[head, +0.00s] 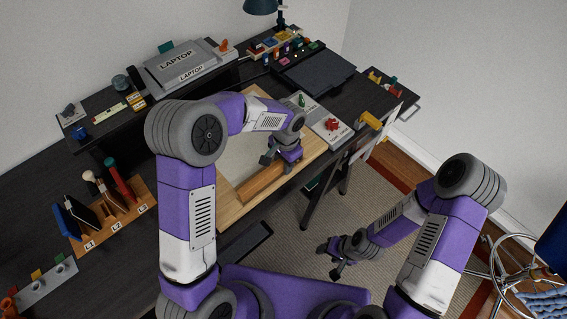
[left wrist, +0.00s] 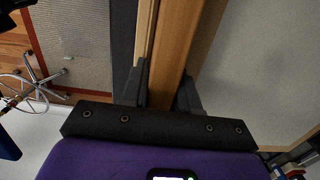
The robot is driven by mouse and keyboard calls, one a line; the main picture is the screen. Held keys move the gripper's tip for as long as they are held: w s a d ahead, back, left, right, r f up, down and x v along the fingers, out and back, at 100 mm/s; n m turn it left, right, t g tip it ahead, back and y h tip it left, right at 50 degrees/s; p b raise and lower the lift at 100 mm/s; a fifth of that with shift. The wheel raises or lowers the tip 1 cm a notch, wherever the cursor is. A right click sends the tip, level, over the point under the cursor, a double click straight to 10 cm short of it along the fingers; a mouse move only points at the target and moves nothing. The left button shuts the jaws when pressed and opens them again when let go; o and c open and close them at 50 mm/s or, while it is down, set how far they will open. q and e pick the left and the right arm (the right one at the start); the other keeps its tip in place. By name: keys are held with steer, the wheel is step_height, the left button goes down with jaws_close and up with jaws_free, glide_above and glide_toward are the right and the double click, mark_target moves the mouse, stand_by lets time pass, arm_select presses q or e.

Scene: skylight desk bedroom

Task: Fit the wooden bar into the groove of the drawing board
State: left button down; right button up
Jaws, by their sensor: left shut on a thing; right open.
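The drawing board (head: 231,213) lies on the dark desk, with a pale grey panel and a light wood border. The wooden bar (head: 260,184) is a brown strip along the board's near side. My left gripper (head: 270,160) is shut on the bar near its far end. In the left wrist view the bar (left wrist: 174,45) runs between the two fingers, above or on the board (left wrist: 238,70). The groove is not clear, and I cannot tell whether the bar sits in it. My right gripper (head: 331,261) is open and empty, low over the rug, away from the desk.
A rack with slots (head: 118,221) stands left of the board. A grey tray with a red item (head: 331,126) is by the board's right end. A laptop box (head: 184,66) and several small items line the back shelf.

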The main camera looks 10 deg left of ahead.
arm_select(q)
steer(key=shift+s+f, duration=0.25)
steer(key=shift+f, duration=0.3)
steer(key=c, duration=0.8)
jaws_free()
steer(key=shift+a, duration=0.15)
steer(key=shift+o, duration=0.2)
steer(key=shift+w+d+r, duration=0.1)
steer(key=shift+d+r, duration=0.1)
steer(key=shift+r, duration=0.1)
steer(key=r, duration=0.5)
steer(key=w+r, duration=0.1)
steer(key=r, duration=0.2)
steer(key=shift+a+p, duration=0.1)
steer(key=shift+p, duration=0.2)
